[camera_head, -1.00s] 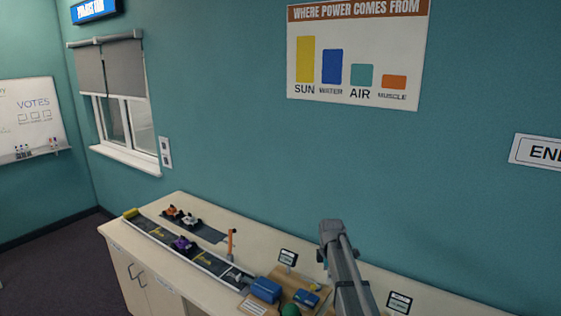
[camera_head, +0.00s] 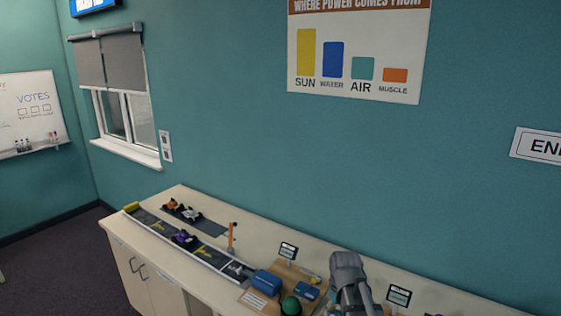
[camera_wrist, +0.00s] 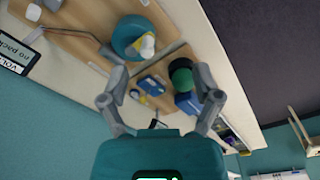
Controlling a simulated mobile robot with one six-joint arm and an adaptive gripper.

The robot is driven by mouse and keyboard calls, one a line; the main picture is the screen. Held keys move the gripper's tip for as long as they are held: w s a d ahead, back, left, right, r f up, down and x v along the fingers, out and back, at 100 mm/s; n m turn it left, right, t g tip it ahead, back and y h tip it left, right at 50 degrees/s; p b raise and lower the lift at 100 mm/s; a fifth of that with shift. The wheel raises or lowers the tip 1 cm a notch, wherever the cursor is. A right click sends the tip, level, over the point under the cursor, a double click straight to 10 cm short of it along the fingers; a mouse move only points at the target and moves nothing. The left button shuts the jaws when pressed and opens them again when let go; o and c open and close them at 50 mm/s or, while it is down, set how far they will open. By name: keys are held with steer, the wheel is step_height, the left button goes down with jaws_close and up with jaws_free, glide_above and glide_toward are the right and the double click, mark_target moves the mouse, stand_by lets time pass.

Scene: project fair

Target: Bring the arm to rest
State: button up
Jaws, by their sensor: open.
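My gripper (camera_wrist: 163,82) is in the wrist view, its two grey fingers spread apart with nothing held between them. Beyond the fingers are a green ball-like thing (camera_wrist: 181,72) and a blue box (camera_wrist: 188,104) on the counter; I cannot tell the exact gap to them. In the head view my grey arm rises at the lower right, in front of the counter (camera_head: 170,203). The gripper itself cannot be made out there.
The counter carries a dark track with a purple car (camera_head: 184,237), an orange post (camera_head: 232,238), a blue box (camera_head: 266,282), a green ball (camera_head: 291,305) and small signs (camera_head: 288,251). A teal wall stands behind. Dark floor lies open at the left.

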steer(key=s+m, duration=0.4)
steer(key=s, duration=0.1)
steer(key=s+f+b, duration=0.3)
steer(key=f+b, duration=1.8)
steer(key=shift+f+g+b, duration=0.3)
